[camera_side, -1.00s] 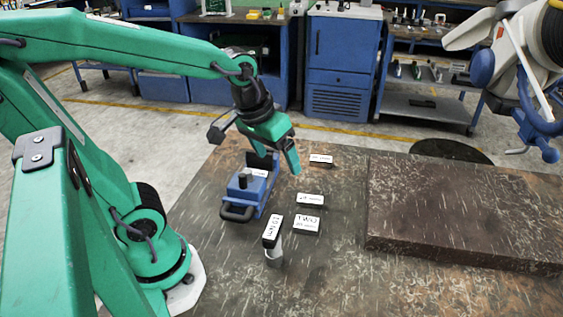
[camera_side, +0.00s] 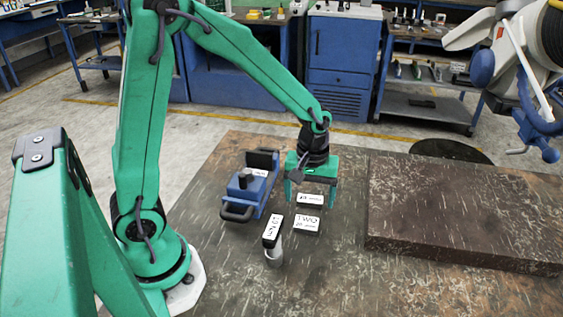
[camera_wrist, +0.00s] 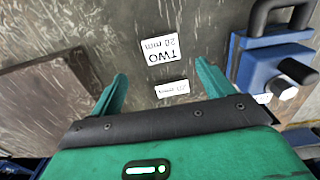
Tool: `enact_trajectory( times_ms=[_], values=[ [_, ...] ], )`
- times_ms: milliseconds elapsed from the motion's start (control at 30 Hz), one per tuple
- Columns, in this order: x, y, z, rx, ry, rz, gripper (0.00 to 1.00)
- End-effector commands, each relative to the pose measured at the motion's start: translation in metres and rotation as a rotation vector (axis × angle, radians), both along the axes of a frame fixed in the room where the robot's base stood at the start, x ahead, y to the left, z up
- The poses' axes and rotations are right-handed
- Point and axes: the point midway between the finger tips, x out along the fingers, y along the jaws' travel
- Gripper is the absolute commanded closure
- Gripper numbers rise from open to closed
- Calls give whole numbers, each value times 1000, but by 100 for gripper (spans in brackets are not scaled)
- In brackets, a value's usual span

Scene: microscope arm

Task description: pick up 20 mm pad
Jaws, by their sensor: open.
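A dark pad with a white label reading "TWO 20 mm" (camera_side: 306,226) lies flat on the table. In the wrist view the TWO label (camera_wrist: 165,53) appears upside down, just beyond my fingertips. A second labelled block (camera_side: 310,199) lies behind it; its smaller print is hard to read. In the wrist view this smaller label (camera_wrist: 171,89) shows between my fingers. My gripper (camera_side: 310,198) points down, fingers spread on either side of the smaller-labelled block. It also shows in the wrist view (camera_wrist: 161,72), open and empty.
A blue device with a black handle (camera_side: 244,192) stands to the left of my gripper. A tilted labelled block (camera_side: 272,231) rests on a light cylindrical stand in front. A raised brown slab (camera_side: 465,210) fills the right of the table.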

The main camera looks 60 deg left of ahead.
Motion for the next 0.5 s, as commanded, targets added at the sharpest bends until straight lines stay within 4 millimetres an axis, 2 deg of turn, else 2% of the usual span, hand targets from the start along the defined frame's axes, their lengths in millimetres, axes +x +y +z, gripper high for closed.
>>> enact_trajectory(
  times_ms=[267, 500],
  values=[
    [1, 0, -5, 0, 6, 8, 20],
    [0, 0, -23, 0, 7, 7, 20]
  ],
)
